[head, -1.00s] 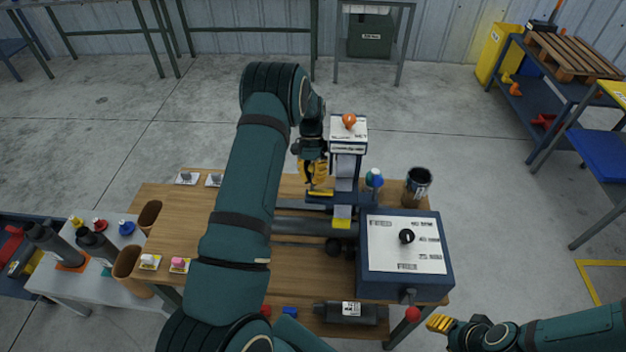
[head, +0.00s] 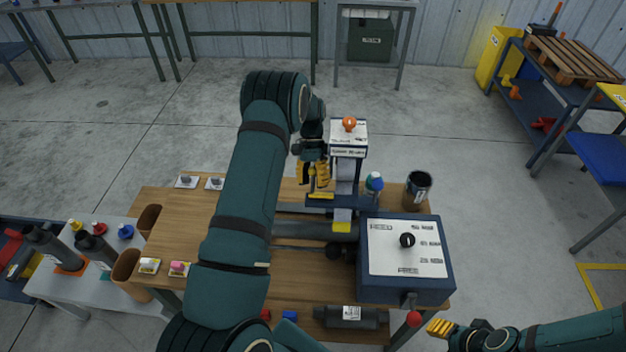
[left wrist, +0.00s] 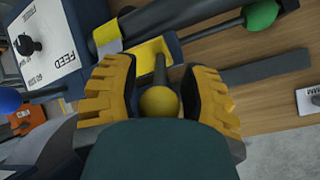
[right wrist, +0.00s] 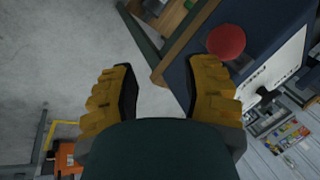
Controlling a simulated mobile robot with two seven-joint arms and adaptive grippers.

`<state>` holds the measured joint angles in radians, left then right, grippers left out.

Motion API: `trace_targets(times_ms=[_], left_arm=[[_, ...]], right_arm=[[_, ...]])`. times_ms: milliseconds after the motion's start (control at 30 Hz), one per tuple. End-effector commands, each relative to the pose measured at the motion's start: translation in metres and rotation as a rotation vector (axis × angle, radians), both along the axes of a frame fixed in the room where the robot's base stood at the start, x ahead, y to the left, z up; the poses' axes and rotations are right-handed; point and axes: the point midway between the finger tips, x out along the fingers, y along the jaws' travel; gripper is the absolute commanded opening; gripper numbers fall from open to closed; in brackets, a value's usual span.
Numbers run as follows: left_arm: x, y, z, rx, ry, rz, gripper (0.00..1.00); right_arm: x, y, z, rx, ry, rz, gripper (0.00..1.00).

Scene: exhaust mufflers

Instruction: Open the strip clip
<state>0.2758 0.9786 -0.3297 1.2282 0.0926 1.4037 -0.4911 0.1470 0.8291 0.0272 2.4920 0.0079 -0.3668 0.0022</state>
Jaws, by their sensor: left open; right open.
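A dark lever with a yellow ball knob (left wrist: 160,103) rises from a yellow plate (left wrist: 152,56) in the left wrist view; it looks like the strip clip. My left gripper (left wrist: 162,78) is open, with one finger on each side of the lever. Whether either finger touches it I cannot tell. In the head view my left gripper (head: 318,176) hangs beside the blue machine post, over the yellow part (head: 321,196). My right gripper (head: 440,328) is open and empty off the bench's front right corner; its fingers also show in the right wrist view (right wrist: 160,85).
The blue control box (head: 405,285) with a black knob fills the bench's right end. A red ball (head: 413,318) sticks out at its front, near my right gripper. A dark cup (head: 418,188) stands behind. A dark muffler (head: 350,317) lies below the bench top.

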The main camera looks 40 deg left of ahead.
Motion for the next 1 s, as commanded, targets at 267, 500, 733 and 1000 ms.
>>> trace_targets(times_ms=[267, 500, 733, 1000], left_arm=[[0.009, 0.007, 0.015, 0.000, -0.002, 0.001, 0.45], [0.031, 0.025, 0.054, 0.002, -0.003, 0.000, 0.45], [0.047, 0.037, 0.082, 0.001, -0.002, 0.000, 0.45], [0.054, 0.042, 0.097, 0.000, 0.000, 0.000, 0.45]], right_arm=[[0.000, 0.000, 0.000, 0.000, 0.000, 0.000, 0.47], [0.000, 0.000, 0.000, 0.000, 0.000, 0.000, 0.47], [0.000, 0.000, 0.000, 0.000, 0.000, 0.000, 0.47], [0.000, 0.000, 0.000, 0.000, 0.000, 0.000, 0.47]])
